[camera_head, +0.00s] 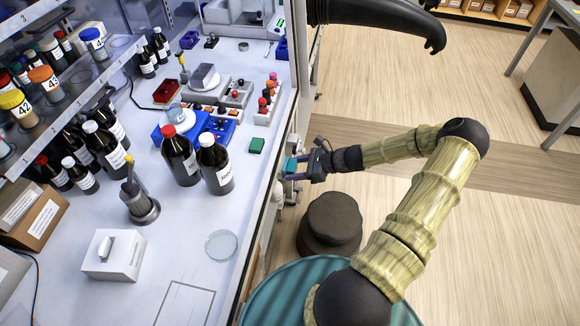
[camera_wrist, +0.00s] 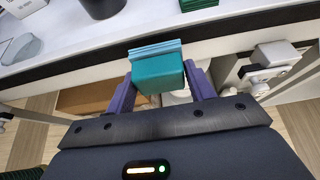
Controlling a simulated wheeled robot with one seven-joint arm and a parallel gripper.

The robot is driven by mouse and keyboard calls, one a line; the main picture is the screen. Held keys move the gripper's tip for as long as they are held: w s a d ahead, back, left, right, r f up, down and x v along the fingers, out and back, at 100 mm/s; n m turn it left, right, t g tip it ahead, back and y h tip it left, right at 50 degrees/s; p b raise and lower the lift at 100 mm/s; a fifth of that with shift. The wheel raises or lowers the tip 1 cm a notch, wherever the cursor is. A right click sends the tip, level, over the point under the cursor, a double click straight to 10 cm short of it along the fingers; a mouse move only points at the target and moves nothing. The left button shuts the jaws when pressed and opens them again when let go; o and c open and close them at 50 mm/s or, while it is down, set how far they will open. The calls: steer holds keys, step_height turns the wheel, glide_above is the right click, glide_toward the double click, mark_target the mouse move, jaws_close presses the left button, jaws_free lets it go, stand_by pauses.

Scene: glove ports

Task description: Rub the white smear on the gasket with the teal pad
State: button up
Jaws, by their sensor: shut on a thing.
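My gripper (camera_head: 292,170) is shut on the teal pad (camera_wrist: 158,74), which also shows between the fingertips in the head view (camera_head: 291,165). In the wrist view the purple fingers of the gripper (camera_wrist: 160,84) press on its two sides, and a light blue layer (camera_wrist: 155,49) lies along its far face. The pad is held in front of the bench's front edge, at the cabinet's open side. I cannot make out the gasket or the white smear in either view.
Pale fittings (camera_head: 279,192) sit on the bench front close to my gripper. A green block (camera_head: 256,146), dark bottles (camera_head: 214,165) and a glass dish (camera_head: 221,244) stand on the bench. A dark round stool (camera_head: 330,222) is below my arm.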

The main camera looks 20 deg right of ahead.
steer(key=shift+s+d+r+p, duration=0.1)
steer(key=shift+s+d+p, duration=0.1)
steer(key=shift+s+d, duration=0.45)
steer(key=shift+s+d+r+p, duration=0.15)
steer(key=shift+s+d, duration=0.2)
steer(key=shift+d, duration=0.5)
steer(key=shift+d+f, duration=0.1)
steer(key=shift+s+d, duration=0.85)
steer(key=shift+d, duration=0.3)
